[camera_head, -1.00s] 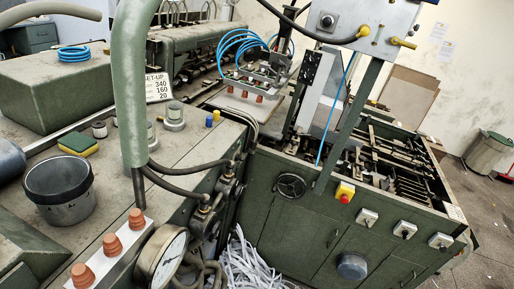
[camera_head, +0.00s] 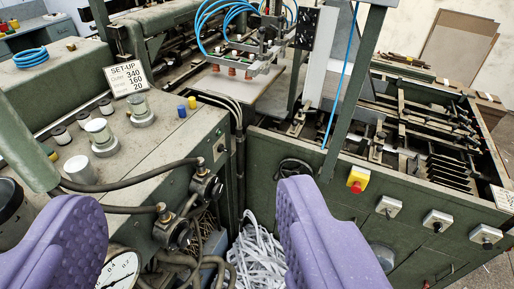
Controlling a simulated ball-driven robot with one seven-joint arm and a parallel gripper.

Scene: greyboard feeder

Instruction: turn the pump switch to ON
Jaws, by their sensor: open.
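Several small grey switch boxes with dark knobs sit in a row on the green machine's front at the right: a left one (camera_head: 388,207), a middle one (camera_head: 436,221) and a right one (camera_head: 486,236). I cannot read any labels, so I cannot tell which is the pump switch or how its knob is set. My gripper (camera_head: 192,195) shows as two purple ribbed fingers, spread wide with nothing between them. The switches lie to the right of the right finger, apart from it. That finger hides part of the machine's front.
A yellow box with a red button (camera_head: 358,180) is left of the switches. A dark handwheel (camera_head: 296,168) and slanted green post (camera_head: 352,85) are nearby. White paper strips (camera_head: 258,262) fill the gap between machines. Hoses and a gauge (camera_head: 120,268) are at lower left.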

